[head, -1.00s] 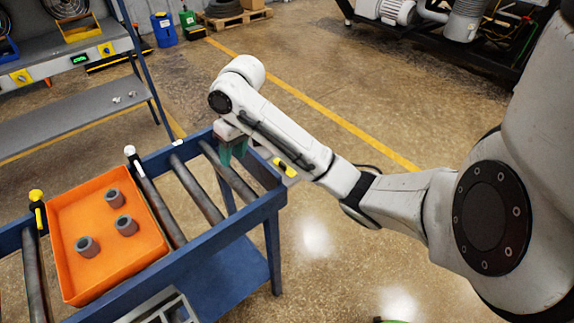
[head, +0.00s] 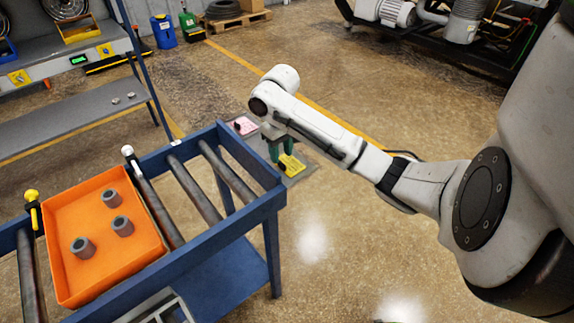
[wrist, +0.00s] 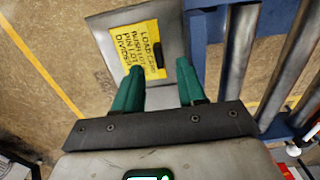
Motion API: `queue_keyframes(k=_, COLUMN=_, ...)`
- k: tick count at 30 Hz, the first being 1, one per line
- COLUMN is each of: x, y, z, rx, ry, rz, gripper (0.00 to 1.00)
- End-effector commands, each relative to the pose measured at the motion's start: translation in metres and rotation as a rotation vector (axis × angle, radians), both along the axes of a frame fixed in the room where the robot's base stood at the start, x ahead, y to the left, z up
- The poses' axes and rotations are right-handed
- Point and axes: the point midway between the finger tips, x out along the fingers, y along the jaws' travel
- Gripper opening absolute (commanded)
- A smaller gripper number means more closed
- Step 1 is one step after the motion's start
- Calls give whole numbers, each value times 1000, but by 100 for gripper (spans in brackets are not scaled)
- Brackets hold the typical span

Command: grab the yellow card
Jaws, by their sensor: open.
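The yellow card (head: 291,166) lies beyond the corner of the blue roller table in the head view. In the wrist view the yellow card (wrist: 128,42), printed with black text, lies on a grey plate (wrist: 176,40) and has a small black grip near its right edge. My gripper (head: 279,151) hangs above it in the head view, its green fingers apart. In the wrist view my gripper (wrist: 161,66) is open and empty. The card appears past the fingertips, with the black grip seen between their lines. The remaining height gap is hard to tell.
A pink card (head: 243,126) with a dark grip lies left of the yellow one. The blue roller table (head: 262,205) stands close by on the left, carrying an orange tray (head: 66,218) with grey rings. Open floor (head: 360,235) lies to the right.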

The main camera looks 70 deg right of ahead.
Motion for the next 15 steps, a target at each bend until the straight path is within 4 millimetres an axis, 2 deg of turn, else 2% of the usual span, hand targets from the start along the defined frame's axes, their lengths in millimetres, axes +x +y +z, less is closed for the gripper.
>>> queue_keyframes(k=7, x=-2, y=-2, z=-32, rx=1, ry=1, rz=-1, gripper=40)
queue_keyframes(k=15, x=-1, y=-2, z=-39, rx=0, ry=0, rz=-1, gripper=40)
